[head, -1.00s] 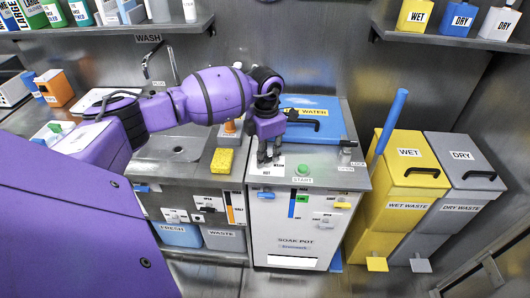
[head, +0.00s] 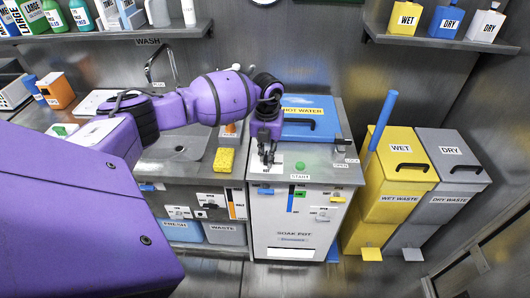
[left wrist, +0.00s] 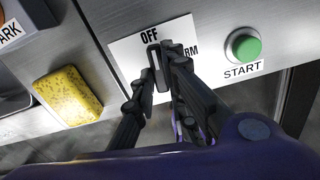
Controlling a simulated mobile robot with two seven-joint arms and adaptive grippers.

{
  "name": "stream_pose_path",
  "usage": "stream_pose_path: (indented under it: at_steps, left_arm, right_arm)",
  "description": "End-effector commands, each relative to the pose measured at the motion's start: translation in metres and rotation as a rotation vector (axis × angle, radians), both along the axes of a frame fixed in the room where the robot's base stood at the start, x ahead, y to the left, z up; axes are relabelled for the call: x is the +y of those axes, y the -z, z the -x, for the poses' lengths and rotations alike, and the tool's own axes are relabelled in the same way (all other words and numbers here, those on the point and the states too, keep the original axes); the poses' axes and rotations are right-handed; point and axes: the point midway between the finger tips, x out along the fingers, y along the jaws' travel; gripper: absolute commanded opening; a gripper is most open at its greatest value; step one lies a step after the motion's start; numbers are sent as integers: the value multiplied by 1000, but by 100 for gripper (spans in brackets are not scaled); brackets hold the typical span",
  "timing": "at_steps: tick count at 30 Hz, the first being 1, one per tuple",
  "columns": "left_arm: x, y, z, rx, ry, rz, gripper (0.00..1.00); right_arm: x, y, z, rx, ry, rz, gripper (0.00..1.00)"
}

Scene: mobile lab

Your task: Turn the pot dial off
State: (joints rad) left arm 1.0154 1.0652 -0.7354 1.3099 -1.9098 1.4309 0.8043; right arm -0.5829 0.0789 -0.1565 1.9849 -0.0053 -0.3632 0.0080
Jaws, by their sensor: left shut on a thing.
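The soak pot (head: 290,225) is a grey cabinet with a steel top and a blue hot water lid (head: 310,130). Its dial (left wrist: 157,66) is a dark upright bar on a white label (left wrist: 128,58) with OFF at the top and part of WARM at the right. The dial's far end lies just below the word OFF; its pointer is not clear. My left gripper (left wrist: 155,75) is shut on the dial from above, its fingers on both sides. In the head view my left gripper (head: 267,158) hides the dial. My right gripper is out of view.
A green START button (left wrist: 243,46) is right of the label. A yellow sponge (head: 224,160) lies to the left by the sink. A blue upright handle (head: 382,118) stands by the yellow wet waste bin (head: 398,175), with a grey dry waste bin (head: 455,170) beyond.

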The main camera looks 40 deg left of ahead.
Motion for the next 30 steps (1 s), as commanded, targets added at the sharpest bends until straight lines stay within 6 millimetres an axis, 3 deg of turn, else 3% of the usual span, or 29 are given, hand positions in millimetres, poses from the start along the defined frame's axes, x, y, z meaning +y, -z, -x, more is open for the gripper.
stream_pose_path:
  at_steps: [9,25,26,30]
  left_arm:
    - [-1,-1,-1,-3,-111,1,0]
    - [0,0,-1,-1,-132,0,0]
    - [0,0,-1,-1,-132,0,16]
    - [0,0,-1,-1,-131,0,31]
  right_arm:
    - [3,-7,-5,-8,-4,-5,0]
    - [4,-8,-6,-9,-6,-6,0]
    - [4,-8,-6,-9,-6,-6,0]
    - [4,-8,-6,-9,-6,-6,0]
